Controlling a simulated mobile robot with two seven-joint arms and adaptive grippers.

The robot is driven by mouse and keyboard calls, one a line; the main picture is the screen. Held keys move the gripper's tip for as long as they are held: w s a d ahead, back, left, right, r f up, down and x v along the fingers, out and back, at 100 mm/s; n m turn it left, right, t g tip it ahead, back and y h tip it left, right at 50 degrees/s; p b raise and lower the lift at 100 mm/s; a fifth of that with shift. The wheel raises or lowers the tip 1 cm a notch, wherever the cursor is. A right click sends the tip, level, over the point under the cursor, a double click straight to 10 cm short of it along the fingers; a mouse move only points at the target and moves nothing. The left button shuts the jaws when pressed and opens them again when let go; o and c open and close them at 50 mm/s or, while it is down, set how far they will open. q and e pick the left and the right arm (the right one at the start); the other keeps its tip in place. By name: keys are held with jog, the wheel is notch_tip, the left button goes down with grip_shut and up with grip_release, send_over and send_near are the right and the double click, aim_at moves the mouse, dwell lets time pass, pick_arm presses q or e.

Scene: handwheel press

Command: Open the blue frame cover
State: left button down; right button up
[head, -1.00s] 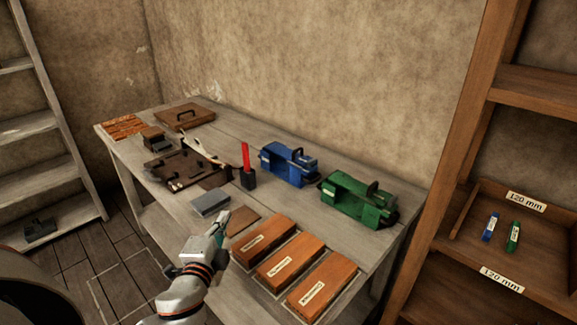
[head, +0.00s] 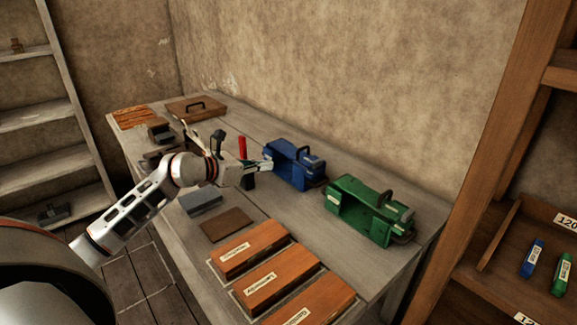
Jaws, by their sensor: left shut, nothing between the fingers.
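The blue frame (head: 293,166) stands on the workbench toward the wall, with a dark handle on its top. Its cover looks closed, though the part facing my gripper is small and hard to make out. My left gripper (head: 268,166) is shut and empty, with its fingertips at the left end of the blue frame. I cannot tell whether they touch it. My left arm reaches in from the left and hides part of the bench behind it. My right gripper is not in view.
A green frame (head: 371,209) stands right of the blue one. A red-handled tool (head: 242,148) stands behind my gripper. A grey block (head: 201,202), a brown plate (head: 227,224) and labelled wooden boxes (head: 275,279) lie in front. A shelf (head: 470,190) rises at right.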

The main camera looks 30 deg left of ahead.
pick_arm(q)
jog(key=x, duration=0.8)
jog(key=shift+w+f, duration=0.15)
jog(key=shift+w+d+f, duration=0.2)
jog(key=shift+w+d, duration=0.05)
jog(key=shift+w, duration=0.4)
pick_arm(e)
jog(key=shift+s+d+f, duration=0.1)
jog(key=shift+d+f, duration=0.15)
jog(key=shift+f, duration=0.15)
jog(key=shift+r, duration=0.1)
